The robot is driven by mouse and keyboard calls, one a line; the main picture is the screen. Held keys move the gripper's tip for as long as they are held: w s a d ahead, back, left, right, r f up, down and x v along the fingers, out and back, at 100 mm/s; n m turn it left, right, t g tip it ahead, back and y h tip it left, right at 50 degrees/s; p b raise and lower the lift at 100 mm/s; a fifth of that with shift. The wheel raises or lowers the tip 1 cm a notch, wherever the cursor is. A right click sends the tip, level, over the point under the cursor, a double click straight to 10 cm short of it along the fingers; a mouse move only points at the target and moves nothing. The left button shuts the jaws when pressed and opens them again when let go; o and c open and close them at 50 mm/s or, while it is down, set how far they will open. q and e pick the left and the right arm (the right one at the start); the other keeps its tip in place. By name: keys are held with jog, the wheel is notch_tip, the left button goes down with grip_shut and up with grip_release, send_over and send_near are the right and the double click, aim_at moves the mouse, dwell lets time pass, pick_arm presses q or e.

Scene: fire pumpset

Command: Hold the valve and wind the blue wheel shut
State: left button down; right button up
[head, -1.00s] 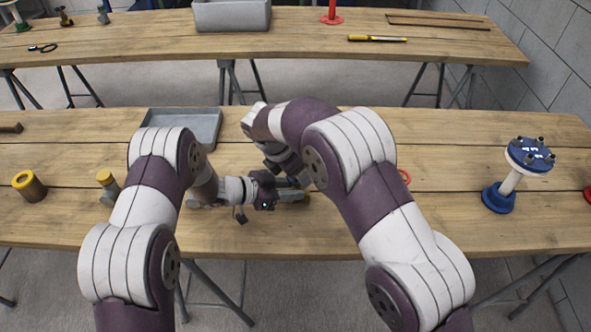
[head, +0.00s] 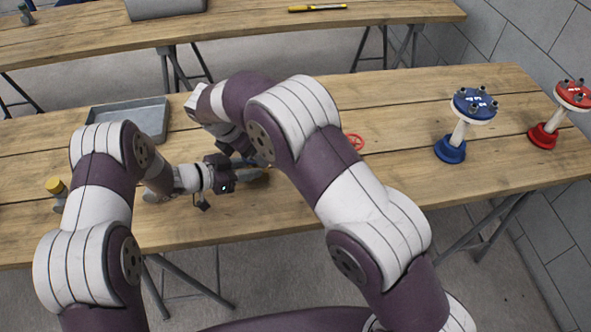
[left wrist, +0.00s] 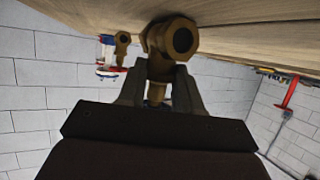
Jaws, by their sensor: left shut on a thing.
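A brass valve (left wrist: 172,38) with a round open port shows in the left wrist view. My left gripper (left wrist: 157,82) is shut on the valve's lower stem. In the head view my left gripper (head: 250,178) is low over the near table, and the valve is mostly hidden there. My right gripper (head: 238,150) is close beside it, largely hidden behind my right arm, so its jaws cannot be made out. I cannot make out a blue wheel on the held valve.
A grey tray (head: 130,118) lies behind my left arm. A red wheel (head: 354,142) lies right of my grippers. A blue-topped stand (head: 458,130) and a red-topped stand (head: 552,120) stand at the right. A yellow-capped fitting (head: 57,190) is at the left. The front right tabletop is clear.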

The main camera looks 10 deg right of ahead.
jog(key=n, duration=0.2)
jog(key=n+y, duration=0.1)
jog(key=n+t, duration=0.1)
jog(key=n, duration=0.1)
jog(key=shift+s+d+n+y, duration=0.2)
jog(key=shift+d+n+y, duration=0.1)
jog(key=v, duration=1.2)
jog(key=s+d+f+m+g+y, duration=0.1)
jog(key=s+d+f+m, duration=0.3)
jog(key=s+d+m, duration=0.5)
jog(key=s+d+f+m+g+y, duration=0.1)
jog(key=s+d+f+m, duration=0.3)
jog(key=s+d+m, duration=0.6)
jog(key=m, duration=1.1)
jog(key=shift+s+d+g, duration=0.2)
jog(key=shift+s+g, duration=0.1)
jog(key=shift+s, duration=0.1)
